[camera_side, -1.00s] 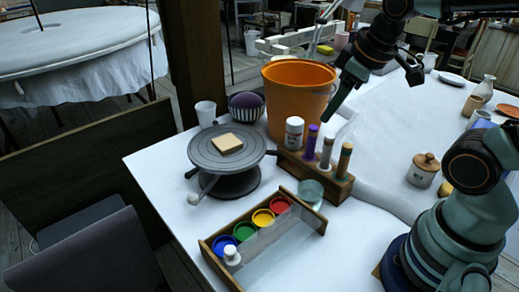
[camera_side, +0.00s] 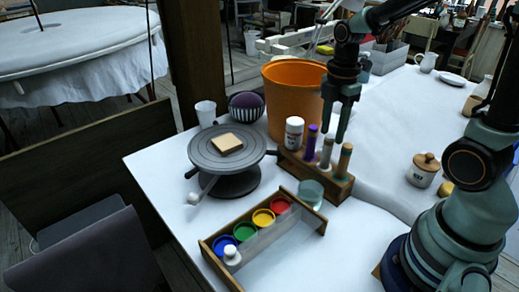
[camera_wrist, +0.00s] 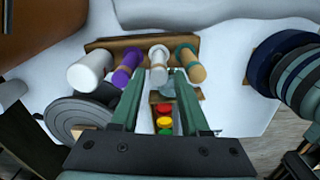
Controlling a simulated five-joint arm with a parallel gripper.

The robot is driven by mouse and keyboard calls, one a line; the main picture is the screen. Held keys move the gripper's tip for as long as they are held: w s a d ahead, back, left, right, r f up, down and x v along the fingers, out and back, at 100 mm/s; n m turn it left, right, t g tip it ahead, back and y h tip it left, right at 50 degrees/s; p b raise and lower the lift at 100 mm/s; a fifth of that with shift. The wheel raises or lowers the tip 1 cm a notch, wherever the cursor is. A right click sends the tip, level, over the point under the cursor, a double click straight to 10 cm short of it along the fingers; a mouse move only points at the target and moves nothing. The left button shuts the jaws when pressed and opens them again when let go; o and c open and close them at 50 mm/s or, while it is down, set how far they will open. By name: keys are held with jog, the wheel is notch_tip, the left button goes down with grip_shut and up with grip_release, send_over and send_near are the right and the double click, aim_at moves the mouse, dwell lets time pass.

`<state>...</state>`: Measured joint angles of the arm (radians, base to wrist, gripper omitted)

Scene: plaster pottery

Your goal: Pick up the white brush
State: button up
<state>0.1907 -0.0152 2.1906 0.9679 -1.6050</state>
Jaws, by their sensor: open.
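The white brush (camera_side: 326,153) stands upright in a wooden rack (camera_side: 333,189), between a purple brush (camera_side: 311,142) and a tan-and-green one (camera_side: 344,161). My gripper (camera_side: 334,130) points down with its fingertips close to the top of the white brush. In the wrist view, my gripper (camera_wrist: 161,76) is open, and the white brush (camera_wrist: 158,62) shows between the fingertips, with the purple brush (camera_wrist: 128,64) to the left and the tan one (camera_wrist: 190,64) to the right. Contact cannot be told.
A white bottle (camera_side: 294,134) stands at the rack's left end. An orange bucket (camera_side: 289,78) is behind it. A turntable (camera_side: 207,157) holds a tan slab at left. A paint tray (camera_side: 288,246) and a glass cup (camera_side: 309,193) are in front. A lidded jar (camera_side: 423,172) stands right.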

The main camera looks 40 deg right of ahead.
aim_at(326, 156)
jog(key=shift+w+a+f, duration=0.1)
jog(key=shift+a+f, duration=0.05)
jog(key=shift+f, duration=4.15)
grip_shut()
